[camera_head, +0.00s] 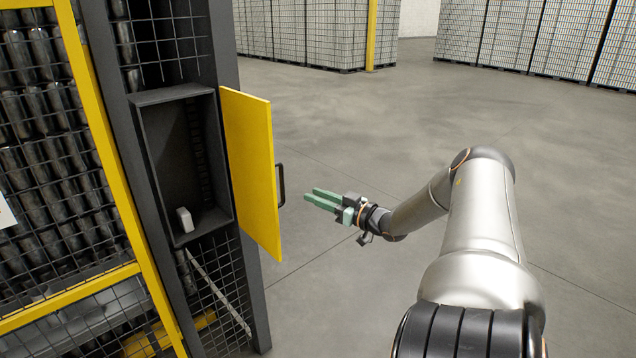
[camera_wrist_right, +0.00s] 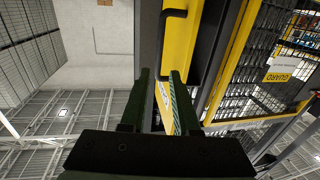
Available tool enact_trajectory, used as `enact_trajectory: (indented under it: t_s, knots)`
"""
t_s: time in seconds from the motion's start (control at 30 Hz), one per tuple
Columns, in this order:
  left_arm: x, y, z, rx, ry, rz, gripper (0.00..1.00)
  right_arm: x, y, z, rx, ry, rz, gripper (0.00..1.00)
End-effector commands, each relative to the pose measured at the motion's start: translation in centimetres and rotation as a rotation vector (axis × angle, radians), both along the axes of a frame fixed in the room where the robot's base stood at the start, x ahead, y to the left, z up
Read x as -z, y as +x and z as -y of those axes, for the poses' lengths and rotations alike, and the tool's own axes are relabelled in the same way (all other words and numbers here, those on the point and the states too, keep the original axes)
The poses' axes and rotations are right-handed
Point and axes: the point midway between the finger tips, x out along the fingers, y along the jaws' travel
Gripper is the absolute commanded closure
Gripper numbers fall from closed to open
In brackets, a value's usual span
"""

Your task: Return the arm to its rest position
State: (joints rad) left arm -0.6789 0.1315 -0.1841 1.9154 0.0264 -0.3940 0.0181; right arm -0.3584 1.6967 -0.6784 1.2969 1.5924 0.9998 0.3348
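My right arm comes in from the lower right in the head view. Its green-fingered right gripper (camera_head: 316,199) is raised in front of the open yellow cabinet door (camera_head: 250,168), to the right of the dark door handle (camera_head: 281,185). In the head view the gripper appears apart from the handle. In the right wrist view the two fingers (camera_wrist_right: 159,82) stand apart with nothing held between them. The dark handle (camera_wrist_right: 165,30) and yellow door show beyond the fingertips there. My left gripper is in neither view.
The door stands open from a dark cabinet box (camera_head: 180,165) with a small whitish object (camera_head: 185,220) inside. A yellow-framed mesh cage (camera_head: 60,170) holds many dark cans at left. Open grey floor (camera_head: 380,130) lies around my arm. Stacked pallets (camera_head: 540,40) stand far back.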

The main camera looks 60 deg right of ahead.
Motion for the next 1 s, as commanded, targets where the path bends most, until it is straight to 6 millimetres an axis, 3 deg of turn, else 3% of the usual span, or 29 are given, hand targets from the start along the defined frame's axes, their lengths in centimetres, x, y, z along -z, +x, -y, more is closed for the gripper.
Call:
enact_trajectory:
  t_s: [0.43, 0.57, 0.67, 0.77, 0.9, 1.0]
  knots:
    - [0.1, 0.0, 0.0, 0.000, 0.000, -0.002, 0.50, 0.0, 0.0, 0.0, -0.001, 0.001, 0.000, 0.70]
    - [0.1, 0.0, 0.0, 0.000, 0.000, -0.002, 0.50, 1.7, -0.2, -0.9, -0.009, 0.021, -0.025, 0.70]
    - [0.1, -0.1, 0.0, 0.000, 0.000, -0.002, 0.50, 5.6, -0.9, -3.0, -0.033, 0.064, -0.088, 0.70]
    - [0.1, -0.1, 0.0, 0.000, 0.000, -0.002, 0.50, 11.2, -2.1, -7.0, -0.078, 0.123, -0.183, 0.70]
    - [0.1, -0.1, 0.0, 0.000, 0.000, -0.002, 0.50, 18.7, -4.4, -14.5, -0.166, 0.198, -0.319, 0.70]
    - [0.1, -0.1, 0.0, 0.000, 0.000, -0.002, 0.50, 23.0, -6.3, -20.6, -0.238, 0.237, -0.402, 0.70]
